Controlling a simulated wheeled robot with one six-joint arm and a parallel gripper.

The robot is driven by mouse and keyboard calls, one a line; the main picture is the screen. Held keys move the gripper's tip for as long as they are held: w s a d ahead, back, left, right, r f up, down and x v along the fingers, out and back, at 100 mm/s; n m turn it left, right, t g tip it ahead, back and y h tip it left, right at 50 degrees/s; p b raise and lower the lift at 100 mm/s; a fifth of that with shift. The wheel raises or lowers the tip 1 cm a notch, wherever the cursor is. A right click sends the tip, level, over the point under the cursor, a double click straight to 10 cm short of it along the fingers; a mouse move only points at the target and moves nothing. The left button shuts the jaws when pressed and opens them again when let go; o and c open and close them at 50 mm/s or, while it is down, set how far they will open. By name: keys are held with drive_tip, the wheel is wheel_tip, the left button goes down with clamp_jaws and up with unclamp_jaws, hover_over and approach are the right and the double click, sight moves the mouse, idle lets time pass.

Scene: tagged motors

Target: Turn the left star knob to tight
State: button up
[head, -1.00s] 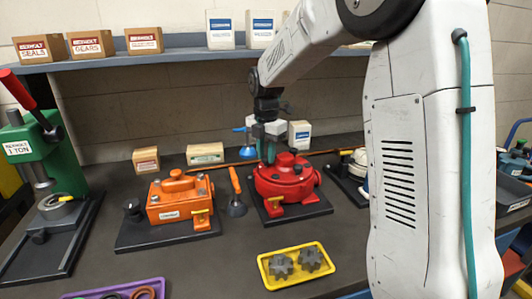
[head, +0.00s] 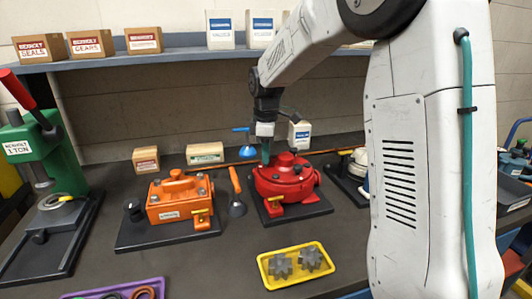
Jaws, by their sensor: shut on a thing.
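A red motor (head: 284,182) stands on a black base plate (head: 300,214) in the middle of the bench. My gripper (head: 266,158) points down at the back left of this motor, its teal fingers close together and touching or nearly touching the top. It is shut on a small part there, taken to be the left star knob, which the fingers hide. A small dark part (head: 297,168) shows on the motor's right top. Whether the knob is tight cannot be seen.
An orange motor (head: 178,198) stands left, with an orange-handled tool (head: 236,190) between the motors. A yellow tray (head: 297,263) with grey gears lies in front. A blue-handled funnel-like tool (head: 247,148) is just behind my gripper. A green press (head: 45,165) stands far left.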

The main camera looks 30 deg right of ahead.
drive_tip(key=m, duration=0.4)
drive_tip(key=shift+w+r+m, duration=0.1)
drive_tip(key=shift+r+m, duration=0.1)
drive_tip(key=shift+m, duration=0.1)
drive_tip(key=m, duration=0.3)
drive_tip(key=shift+m, duration=0.4)
drive_tip(key=m, duration=1.2)
drive_tip(key=shift+m, duration=0.3)
drive_tip(key=m, duration=0.3)
drive_tip(key=shift+m, duration=0.3)
drive_tip(key=m, duration=0.3)
drive_tip(key=shift+m, duration=2.2)
